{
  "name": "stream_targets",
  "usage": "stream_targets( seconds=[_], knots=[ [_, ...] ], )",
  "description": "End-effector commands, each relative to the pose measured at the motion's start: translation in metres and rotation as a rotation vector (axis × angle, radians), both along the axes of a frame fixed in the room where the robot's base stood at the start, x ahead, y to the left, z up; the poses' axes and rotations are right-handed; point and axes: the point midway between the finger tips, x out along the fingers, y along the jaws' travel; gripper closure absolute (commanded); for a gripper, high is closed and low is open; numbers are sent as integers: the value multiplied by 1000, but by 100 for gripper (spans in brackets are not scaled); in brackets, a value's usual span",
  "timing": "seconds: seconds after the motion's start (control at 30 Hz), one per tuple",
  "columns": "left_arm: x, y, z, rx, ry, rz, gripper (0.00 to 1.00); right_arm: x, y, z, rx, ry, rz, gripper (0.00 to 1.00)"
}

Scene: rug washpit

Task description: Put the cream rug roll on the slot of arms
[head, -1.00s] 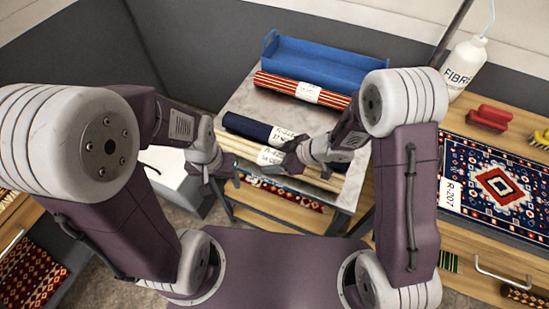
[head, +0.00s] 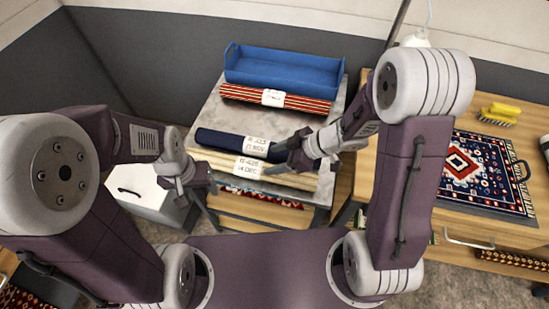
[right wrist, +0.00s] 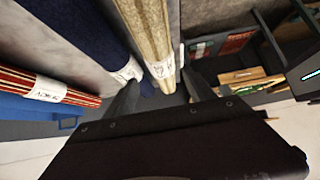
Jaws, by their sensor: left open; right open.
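The cream rug roll (head: 226,164) lies on the grey table (head: 330,170) near its front edge, with a white label (head: 248,168) around it. It also shows in the right wrist view (right wrist: 151,28), its labelled part between my right gripper's fingers in the picture. My right gripper (head: 272,162) is open over the roll's label end; I cannot tell whether it touches. It also shows in the right wrist view (right wrist: 160,98). My left gripper (head: 203,201) is open and empty in front of the table's left side. I cannot identify the slot of arms.
A navy roll (head: 219,138) lies just behind the cream one. A red striped roll (head: 235,92) and a blue tray (head: 285,72) are farther back. A patterned rug (head: 480,165) and yellow-topped brush (head: 503,110) are on the right bench. A white box (head: 140,188) stands left.

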Motion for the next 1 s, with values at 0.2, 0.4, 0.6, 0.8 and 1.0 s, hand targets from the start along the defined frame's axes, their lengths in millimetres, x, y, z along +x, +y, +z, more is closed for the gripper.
stream_targets(
  seconds=[0.2,0.4,0.6,0.8,1.0],
  knots=[
    [0,0,0,0,0,0,37,10,-7,1,-25,-19,-54,37],
    [0,0,0,0,0,0,37,52,-111,11,-299,-31,-637,37],
    [0,0,-1,0,0,0,37,-37,-164,9,-432,352,-1111,37],
    [0,0,-1,0,0,0,37,-88,-146,10,-408,597,-1216,37],
    [0,0,0,0,0,0,35,-90,-145,10,-406,608,-1219,37]
  ],
)
